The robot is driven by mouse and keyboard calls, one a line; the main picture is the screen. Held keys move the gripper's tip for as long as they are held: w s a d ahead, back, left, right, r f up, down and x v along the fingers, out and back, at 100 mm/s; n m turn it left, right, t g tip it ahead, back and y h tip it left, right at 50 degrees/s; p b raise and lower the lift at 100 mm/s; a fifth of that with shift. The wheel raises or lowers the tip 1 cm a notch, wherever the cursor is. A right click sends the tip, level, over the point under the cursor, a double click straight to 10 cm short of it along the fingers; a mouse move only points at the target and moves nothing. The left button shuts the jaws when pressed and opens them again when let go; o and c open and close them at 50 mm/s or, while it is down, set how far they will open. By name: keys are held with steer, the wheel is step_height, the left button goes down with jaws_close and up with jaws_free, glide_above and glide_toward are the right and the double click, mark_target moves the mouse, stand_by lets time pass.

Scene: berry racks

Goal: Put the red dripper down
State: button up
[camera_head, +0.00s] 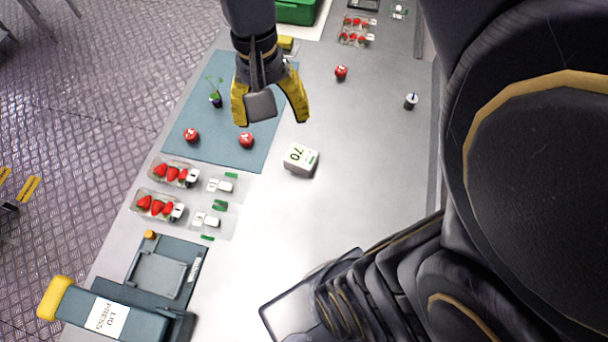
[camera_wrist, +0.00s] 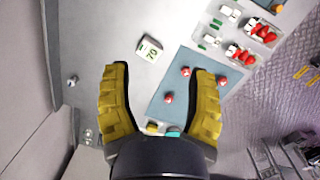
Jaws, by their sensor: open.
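Small round red pieces with pale marks, which look like drippers, lie about; I cannot tell which one is the task's. On the blue-grey mat (camera_head: 218,152) are a left red piece (camera_head: 191,135) and a right one (camera_head: 246,140). Another red piece (camera_head: 341,72) sits on the bare grey table, right of my gripper. The wrist view shows a further red piece (camera_wrist: 169,97) on the mat, between my fingers in the picture; the gripper seems to hide it in the head view. My gripper (camera_head: 271,120) is open and empty above the mat's right part.
A white box marked 70 (camera_head: 300,160) stands right of the mat. Punnets of strawberries (camera_head: 158,206) and a lid press (camera_head: 110,312) lie nearer. A small pale pot (camera_head: 411,101) is at right. The table's middle right is clear.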

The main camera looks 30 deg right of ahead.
steer(key=s+a+n, duration=0.1)
steer(key=s+n, duration=0.4)
steer(key=s, duration=0.7)
steer(key=shift+a+f+n, duration=0.35)
steer(key=shift+a+n, duration=0.05)
